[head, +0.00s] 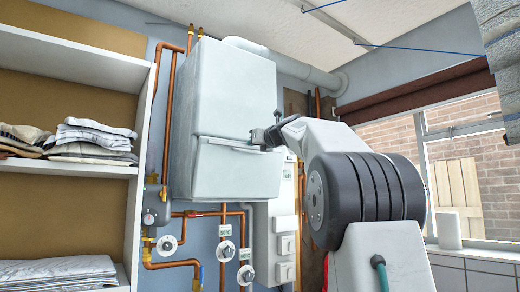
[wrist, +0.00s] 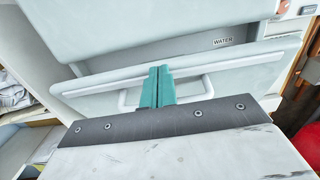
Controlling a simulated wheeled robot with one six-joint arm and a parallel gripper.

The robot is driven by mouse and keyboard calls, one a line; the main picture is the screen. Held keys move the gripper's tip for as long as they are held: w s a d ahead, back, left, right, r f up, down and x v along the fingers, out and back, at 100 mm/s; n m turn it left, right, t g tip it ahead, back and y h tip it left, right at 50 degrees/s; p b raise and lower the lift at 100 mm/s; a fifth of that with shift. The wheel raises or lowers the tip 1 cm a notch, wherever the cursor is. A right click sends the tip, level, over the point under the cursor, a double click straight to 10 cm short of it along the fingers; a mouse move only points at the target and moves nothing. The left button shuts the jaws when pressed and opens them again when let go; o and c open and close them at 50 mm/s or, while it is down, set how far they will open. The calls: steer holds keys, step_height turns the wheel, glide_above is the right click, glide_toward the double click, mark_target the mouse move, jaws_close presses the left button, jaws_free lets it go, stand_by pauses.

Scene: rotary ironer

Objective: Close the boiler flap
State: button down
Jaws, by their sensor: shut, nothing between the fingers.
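The white boiler (head: 233,92) hangs on the blue wall. Its lower front flap (head: 236,172) stands slightly ajar at the top edge, with a narrow gap above it. In the wrist view the flap (wrist: 92,101) has a pale bar handle (wrist: 208,86), and a "WATER" label shows on the panel behind its top edge. My gripper (head: 262,136) is at the flap's upper right part in the head view. In the wrist view its teal fingers (wrist: 158,76) are shut and empty, in front of the flap near the handle. I cannot tell whether they touch it.
Copper pipes and valves (head: 226,252) run below the boiler. A white shelf unit (head: 140,170) with folded linen stands at the left. A white box (head: 284,225) is mounted at the lower right of the boiler. A window (head: 465,150) is at the right.

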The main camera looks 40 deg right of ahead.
steer(key=shift+w+d+r, duration=0.1)
steer(key=shift+w+r, duration=0.15)
steer(key=shift+w, duration=0.35)
steer(key=shift+w+d+r, duration=0.1)
steer(key=shift+w+r, duration=0.1)
steer(key=shift+w, duration=0.4)
steer(key=s+a+r, duration=0.1)
steer(key=s+r, duration=0.7)
steer(key=s, duration=0.2)
steer(key=shift+s+a, duration=0.25)
